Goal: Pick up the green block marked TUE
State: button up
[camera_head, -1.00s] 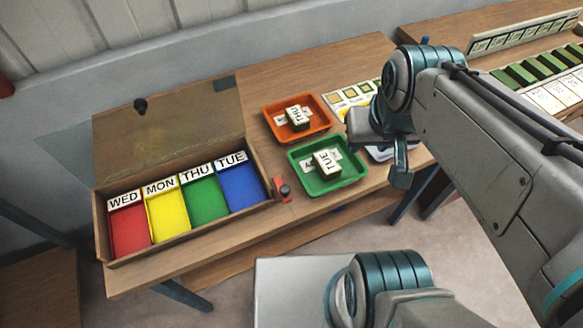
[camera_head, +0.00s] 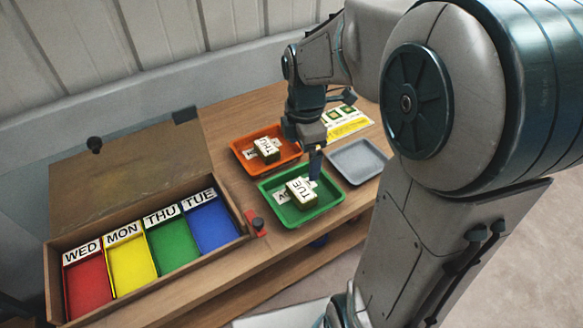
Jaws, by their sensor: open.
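The block marked TUE (camera_head: 299,191) lies in the green tray (camera_head: 287,219), its white top face with black letters turned up and a darker green side showing. My gripper (camera_head: 316,167) hangs pointing down just behind and to the right of the block, over the far edge of the green tray. The fingers are open and empty; only one shows clearly. I cannot tell the exact gap between the finger and the block.
An orange tray (camera_head: 244,164) with a THU block (camera_head: 267,149) stands behind the green tray. A grey tray (camera_head: 357,161) is to the right. An open wooden box (camera_head: 142,290) with red, yellow, green and blue compartments stands left. A red clamp-like piece (camera_head: 256,224) sits between.

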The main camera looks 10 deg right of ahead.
jog(key=w+f+n, duration=0.1)
jog(key=f+n, duration=0.1)
send_over(301, 189)
notch_tip(301, 189, down, 8)
jog(key=shift+a+f, duration=0.1)
jog(key=shift+s+f, duration=0.1)
jog(key=shift+f, duration=2.65)
jog(key=c, duration=1.1)
